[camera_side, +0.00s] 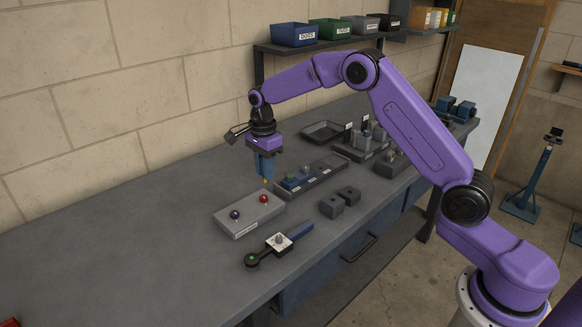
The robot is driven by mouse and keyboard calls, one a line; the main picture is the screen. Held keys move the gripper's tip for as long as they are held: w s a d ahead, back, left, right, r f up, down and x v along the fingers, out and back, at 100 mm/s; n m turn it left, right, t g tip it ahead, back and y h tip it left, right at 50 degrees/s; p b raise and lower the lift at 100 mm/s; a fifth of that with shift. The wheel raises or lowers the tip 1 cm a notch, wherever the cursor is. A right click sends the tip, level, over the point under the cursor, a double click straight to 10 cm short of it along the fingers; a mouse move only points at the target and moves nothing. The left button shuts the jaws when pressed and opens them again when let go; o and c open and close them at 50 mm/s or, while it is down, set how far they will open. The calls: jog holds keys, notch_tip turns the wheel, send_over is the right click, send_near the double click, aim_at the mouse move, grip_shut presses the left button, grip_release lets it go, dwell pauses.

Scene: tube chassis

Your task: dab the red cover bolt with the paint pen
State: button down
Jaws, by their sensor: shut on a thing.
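The grey cover block (246,226) lies on the bench at the centre left, with a label on its front face. The red cover bolt (263,199) stands on its top towards the right end. A dark purple bolt (235,214) stands towards the left end. My gripper (265,175) points down above the back right part of the block, its blue fingers shut on the paint pen (265,181). Only a small yellowish tip of the pen shows below the fingers; the rest is hidden. The tip looks apart from and above the red bolt.
A compartment tray (313,177) with small parts sits right of the block. Dark blocks (340,201) and a blue-handled tool (279,243) lie nearby. A fixture (362,144) and an empty tray (322,131) stand farther back.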

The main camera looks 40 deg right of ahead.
jog(key=shift+w+a, duration=0.1)
jog(key=shift+a, duration=0.35)
jog(key=shift+f, duration=1.5)
jog(key=shift+f, duration=0.8)
jog(key=shift+r, duration=0.1)
jog(key=shift+r, duration=2.95)
